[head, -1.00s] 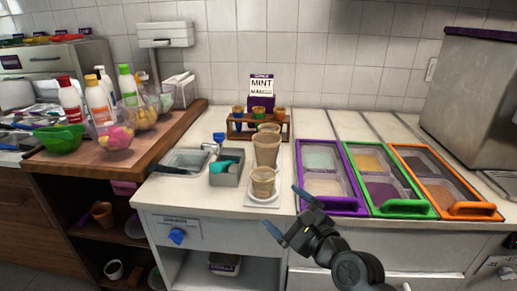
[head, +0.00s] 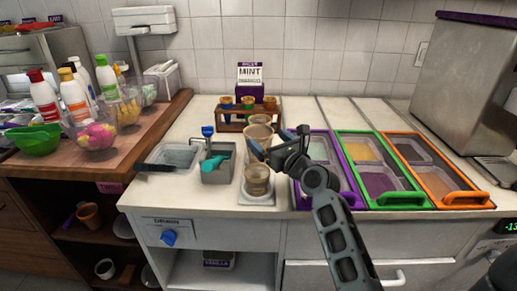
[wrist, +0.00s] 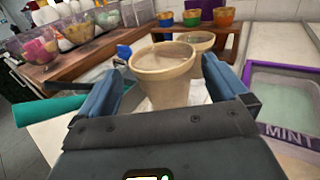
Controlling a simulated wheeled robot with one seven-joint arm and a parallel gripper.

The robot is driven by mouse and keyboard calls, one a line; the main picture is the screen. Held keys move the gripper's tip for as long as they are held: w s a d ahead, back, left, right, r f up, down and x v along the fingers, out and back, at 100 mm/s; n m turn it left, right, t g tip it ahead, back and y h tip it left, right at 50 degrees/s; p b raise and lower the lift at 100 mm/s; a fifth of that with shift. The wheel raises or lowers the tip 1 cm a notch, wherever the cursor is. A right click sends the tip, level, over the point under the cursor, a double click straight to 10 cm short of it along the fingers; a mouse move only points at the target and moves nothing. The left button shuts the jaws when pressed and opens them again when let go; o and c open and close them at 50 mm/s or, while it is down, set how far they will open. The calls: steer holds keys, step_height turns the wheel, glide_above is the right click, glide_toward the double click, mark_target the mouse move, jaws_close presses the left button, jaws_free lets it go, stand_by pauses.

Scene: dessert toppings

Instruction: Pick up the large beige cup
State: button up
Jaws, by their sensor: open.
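The large beige cup (head: 258,133) stands upright on the counter, partly covered by my gripper in the head view. My gripper (head: 278,142) is open at the cup's right and front side. I cannot tell whether either finger touches the cup. A smaller beige cup (head: 257,180) stands in front on a white scale.
A wooden rack (head: 237,123) with small colored cups stands behind. A grey bin (head: 218,176) with a teal tool is at the left. Purple (head: 300,200), green (head: 380,204) and orange (head: 462,201) topping trays lie at the right.

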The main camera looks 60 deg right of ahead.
mark_target(261, 134)
steer(key=x, duration=0.5)
steer(key=shift+d+f, duration=0.1)
steer(key=shift+s, duration=0.1)
steer(key=c, duration=0.9)
steer(key=shift+c, duration=0.2)
